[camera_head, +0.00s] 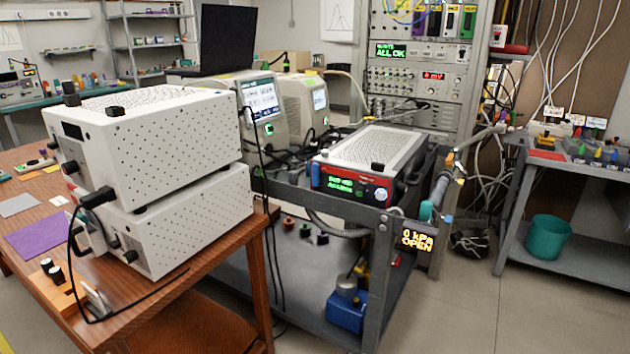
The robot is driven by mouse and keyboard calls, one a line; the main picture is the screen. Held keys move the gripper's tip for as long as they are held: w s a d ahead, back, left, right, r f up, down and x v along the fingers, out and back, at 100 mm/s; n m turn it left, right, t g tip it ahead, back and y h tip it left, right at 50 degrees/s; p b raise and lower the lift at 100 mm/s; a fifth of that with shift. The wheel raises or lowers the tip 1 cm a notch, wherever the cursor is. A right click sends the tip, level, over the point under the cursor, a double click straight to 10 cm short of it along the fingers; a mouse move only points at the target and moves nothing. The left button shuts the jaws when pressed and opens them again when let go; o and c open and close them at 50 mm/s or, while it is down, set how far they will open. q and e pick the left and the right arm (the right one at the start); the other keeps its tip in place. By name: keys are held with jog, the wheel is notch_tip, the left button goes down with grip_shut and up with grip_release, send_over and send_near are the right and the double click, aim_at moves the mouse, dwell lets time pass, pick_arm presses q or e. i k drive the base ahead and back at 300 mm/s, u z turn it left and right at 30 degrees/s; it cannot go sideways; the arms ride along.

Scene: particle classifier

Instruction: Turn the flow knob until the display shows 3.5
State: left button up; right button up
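No knob in view carries a label I can read as flow. An instrument with a perforated white top (375,148) sits on the grey cart. An orange-lit display (417,239) on the cart's right front corner reads "0 kPa OPEN". I cannot see 3.5 on any display. Neither of my grippers is in view.
Two stacked white perforated boxes (150,140) with black knobs and a cable stand on the wooden table (190,275) at left. The grey cart (290,190) has a blue pump-like unit (347,310) below. A teal bin (548,238) is at right. Floor at front right is clear.

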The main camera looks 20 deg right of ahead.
aim_at(361, 191)
jog(key=z, duration=0.35)
jog(key=i, duration=0.9)
jog(key=u, duration=0.35)
